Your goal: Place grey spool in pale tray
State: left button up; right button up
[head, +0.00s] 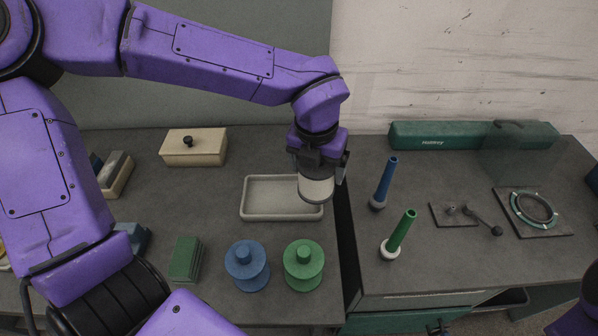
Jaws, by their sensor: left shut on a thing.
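My left gripper (318,168) points down above the right end of the pale tray and is shut on the grey spool. The grey spool (316,190) shows as a pale grey round body below the fingers; its top is hidden by the gripper. The pale tray (243,206) is a shallow rectangle with rounded corners, and its visible floor is empty. The spool covers the tray's right end in the picture; I cannot tell whether it touches the tray. My right gripper is not in view.
A blue spool (246,265) and a green spool (303,265) stand in front of the tray. A lidded box (194,147) sits behind left.

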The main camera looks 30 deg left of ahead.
pick_arm(q)
jog(key=a+f, duration=0.2)
jog(key=w+a+f+p, duration=0.1)
jog(key=a+f, duration=0.1)
jog(key=w+a+f, duration=0.1)
jog(key=a+f, duration=0.1)
jog(key=f, duration=0.1)
jog(key=shift+w+a, duration=0.15)
jog(key=shift+a, duration=0.1)
jog(key=f, duration=0.2)
jog(key=shift+s+f, duration=0.2)
jog(key=shift+f, duration=0.2)
jog(key=shift+s+a+r, duration=0.1)
jog(key=shift+s, duration=0.4)
jog(key=shift+w+f, duration=0.25)
jog(key=shift+w, duration=0.05)
jog(key=o, duration=0.9)
jog(key=shift+w, duration=0.1)
jog(key=shift+s+r, duration=0.2)
jog(key=shift+r, duration=0.1)
notch_tip(320, 180, up, 12)
jog(key=s, duration=0.1)
jog(key=shift+s+d+f, duration=0.2)
jog(key=shift+s, duration=0.1)
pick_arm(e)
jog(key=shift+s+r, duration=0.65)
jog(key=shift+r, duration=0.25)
